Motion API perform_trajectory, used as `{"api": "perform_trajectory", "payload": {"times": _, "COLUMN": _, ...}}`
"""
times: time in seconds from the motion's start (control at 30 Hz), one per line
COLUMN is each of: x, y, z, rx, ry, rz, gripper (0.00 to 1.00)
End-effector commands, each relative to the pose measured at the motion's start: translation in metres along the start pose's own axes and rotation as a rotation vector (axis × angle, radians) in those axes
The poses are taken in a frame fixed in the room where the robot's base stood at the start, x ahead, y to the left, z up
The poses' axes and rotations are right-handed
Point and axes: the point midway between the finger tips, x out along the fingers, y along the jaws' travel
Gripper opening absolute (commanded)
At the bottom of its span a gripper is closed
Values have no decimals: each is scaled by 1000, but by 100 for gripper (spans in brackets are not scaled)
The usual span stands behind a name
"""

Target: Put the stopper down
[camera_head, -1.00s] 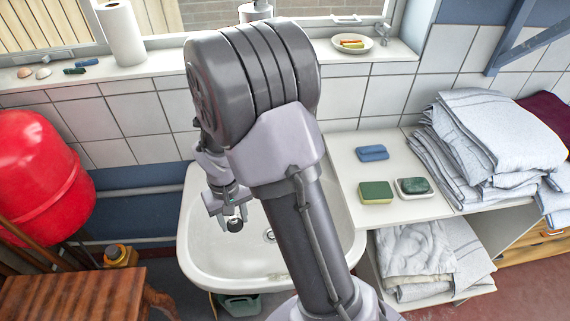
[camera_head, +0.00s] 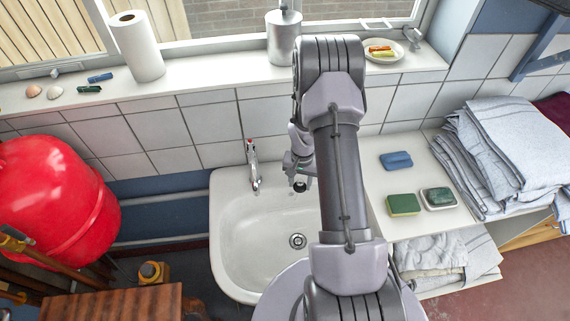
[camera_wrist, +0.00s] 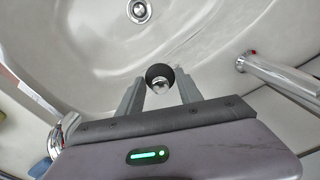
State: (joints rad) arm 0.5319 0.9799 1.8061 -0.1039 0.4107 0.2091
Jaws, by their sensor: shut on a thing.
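The stopper (camera_wrist: 159,77) is dark and round with a shiny metal part, held between the two fingers of my gripper (camera_wrist: 162,92) in the wrist view. In the head view my gripper (camera_head: 299,183) is over the back right part of the white sink, with the small dark stopper (camera_head: 300,187) at its tips. The gripper is shut on the stopper. The sink basin (camera_head: 240,235) is empty below it, and its drain (camera_head: 297,241) is open to view in front of the gripper. The drain also shows at the top of the wrist view (camera_wrist: 139,11).
A metal tap (camera_head: 254,165) stands at the sink's back edge, left of my gripper. To the right, a white shelf holds a blue sponge (camera_head: 396,160), a green sponge (camera_head: 403,205), a soap dish (camera_head: 438,198) and folded towels (camera_head: 510,140). A red tank (camera_head: 55,195) stands left.

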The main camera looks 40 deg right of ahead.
Motion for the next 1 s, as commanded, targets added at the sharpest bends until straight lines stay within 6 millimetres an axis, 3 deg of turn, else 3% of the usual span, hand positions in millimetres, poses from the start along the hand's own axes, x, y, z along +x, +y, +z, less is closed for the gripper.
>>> {"api": "perform_trajectory", "payload": {"times": 0.13, "x": 8, "y": -31, "z": -44, "rx": -1, "ry": 3, "rz": -1, "gripper": 2}}
{"api": "perform_trajectory", "payload": {"times": 0.3, "x": 11, "y": -53, "z": -76, "rx": -2, "ry": 0, "rz": 0, "gripper": 2}}
{"api": "perform_trajectory", "payload": {"times": 0.43, "x": 11, "y": -61, "z": -88, "rx": -1, "ry": 0, "rz": 0, "gripper": 2}}
{"api": "perform_trajectory", "payload": {"times": 0.63, "x": 46, "y": -61, "z": -87, "rx": -2, "ry": -2, "rz": 2, "gripper": 2}}
{"api": "perform_trajectory", "payload": {"times": 0.97, "x": 50, "y": -61, "z": -87, "rx": -1, "ry": 0, "rz": 1, "gripper": 2}}
{"api": "perform_trajectory", "payload": {"times": 1.0, "x": 48, "y": -61, "z": -87, "rx": -1, "ry": 0, "rz": 1, "gripper": 48}}
